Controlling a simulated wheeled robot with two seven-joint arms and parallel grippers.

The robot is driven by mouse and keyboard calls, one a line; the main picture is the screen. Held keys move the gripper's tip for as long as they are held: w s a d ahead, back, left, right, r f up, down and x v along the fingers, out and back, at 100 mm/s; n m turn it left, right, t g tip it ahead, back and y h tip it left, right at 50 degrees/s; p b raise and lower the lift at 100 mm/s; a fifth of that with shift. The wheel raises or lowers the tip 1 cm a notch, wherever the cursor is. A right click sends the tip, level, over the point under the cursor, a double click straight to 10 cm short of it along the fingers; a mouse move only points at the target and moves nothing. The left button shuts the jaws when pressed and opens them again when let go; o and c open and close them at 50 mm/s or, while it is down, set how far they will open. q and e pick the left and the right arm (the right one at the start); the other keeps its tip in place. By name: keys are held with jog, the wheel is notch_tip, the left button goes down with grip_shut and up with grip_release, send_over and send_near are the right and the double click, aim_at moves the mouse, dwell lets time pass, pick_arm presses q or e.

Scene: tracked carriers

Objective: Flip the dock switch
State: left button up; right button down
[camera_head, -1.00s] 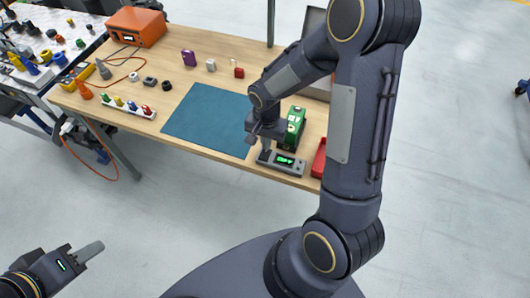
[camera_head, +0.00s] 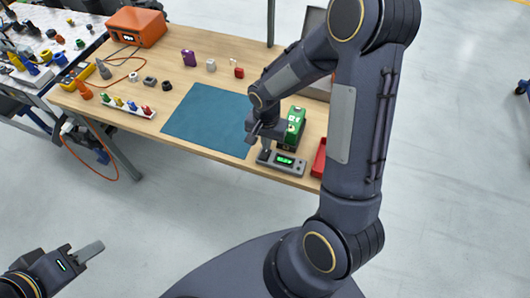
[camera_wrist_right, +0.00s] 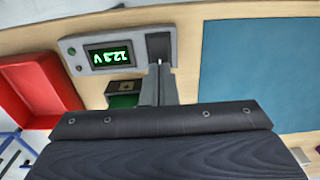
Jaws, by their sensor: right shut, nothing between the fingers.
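The dock (camera_head: 289,163) is a grey box with a lit green display near the front edge of the wooden table. In the right wrist view the dock (camera_wrist_right: 77,62) shows a green voltage reading, two small buttons and a dark square recess (camera_wrist_right: 160,44) at its right end. My right gripper (camera_head: 264,153) is shut and empty, with its fingers over the dock's left end. In the wrist view its fingers (camera_wrist_right: 158,82) point at the recess; contact is unclear, and the switch lever is hard to make out. My left gripper (camera_head: 88,252) is low at the left, away from the table; its jaw opening is unclear.
A green block-like unit (camera_head: 293,130) stands behind the dock. A red tray (camera_head: 319,158) is close on its right. A teal mat (camera_head: 205,118) lies to the left. An orange box (camera_head: 136,26) and several small parts stand farther back.

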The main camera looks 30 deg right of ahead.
jog(key=shift+f+b, duration=0.9)
jog(key=shift+f, duration=0.05)
dwell(0.5)
jog(key=shift+r, duration=0.1)
jog(key=shift+r+p, duration=2.4)
jog(key=shift+r, duration=1.05)
jog(key=s+a+r+n+t+y, duration=0.2)
jog(key=s+r+n+t, duration=0.1)
jog(key=s+r, duration=0.5)
jog(key=s+a+r+n+t+y, duration=0.1)
jog(key=s+a+r+n+t, duration=0.1)
jog(key=s+r+n, duration=0.3)
jog(key=s+r, duration=0.4)
jog(key=shift+r+t+y, duration=0.2)
jog(key=shift+t+y, duration=0.2)
